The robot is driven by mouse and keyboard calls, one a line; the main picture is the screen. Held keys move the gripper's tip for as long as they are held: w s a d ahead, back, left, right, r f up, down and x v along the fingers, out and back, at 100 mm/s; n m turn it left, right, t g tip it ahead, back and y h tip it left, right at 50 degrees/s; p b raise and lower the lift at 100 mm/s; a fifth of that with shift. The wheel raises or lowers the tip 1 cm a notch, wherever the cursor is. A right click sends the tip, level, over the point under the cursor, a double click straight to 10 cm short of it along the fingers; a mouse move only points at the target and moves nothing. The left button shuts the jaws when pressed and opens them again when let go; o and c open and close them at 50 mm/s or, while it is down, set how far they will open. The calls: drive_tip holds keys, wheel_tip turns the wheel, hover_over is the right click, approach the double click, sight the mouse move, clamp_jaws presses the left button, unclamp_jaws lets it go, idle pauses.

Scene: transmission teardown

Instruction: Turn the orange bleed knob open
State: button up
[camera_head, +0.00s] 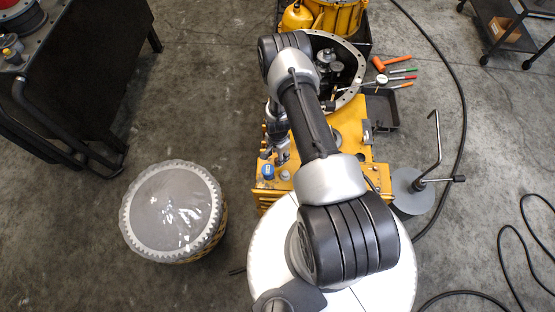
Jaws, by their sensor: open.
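The yellow transmission housing (351,141) stands in the middle, partly covered by my arm. I cannot make out an orange bleed knob on it; it may be hidden under my arm or gripper. A blue cap (267,172) shows at the housing's near left corner, with a small pale round fitting beside it. My gripper (281,156) points down over the left side of the housing, just above the blue cap in the picture. It is open, and I see nothing held in it. Its fingertips are small and partly hidden, so I cannot tell whether they touch anything.
A round drum with a clear cover (172,207) stands at the left. A dark bench (88,62) is at the upper left. Hand tools (396,77) and a black tray (381,110) lie right of the housing. A crank stand (412,190) and a floor cable (456,100) are further right.

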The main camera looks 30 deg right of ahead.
drive_tip(key=shift+f+b, duration=0.3)
drive_tip(key=shift+f, duration=1.2)
drive_tip(key=shift+c, duration=0.2)
clamp_jaws()
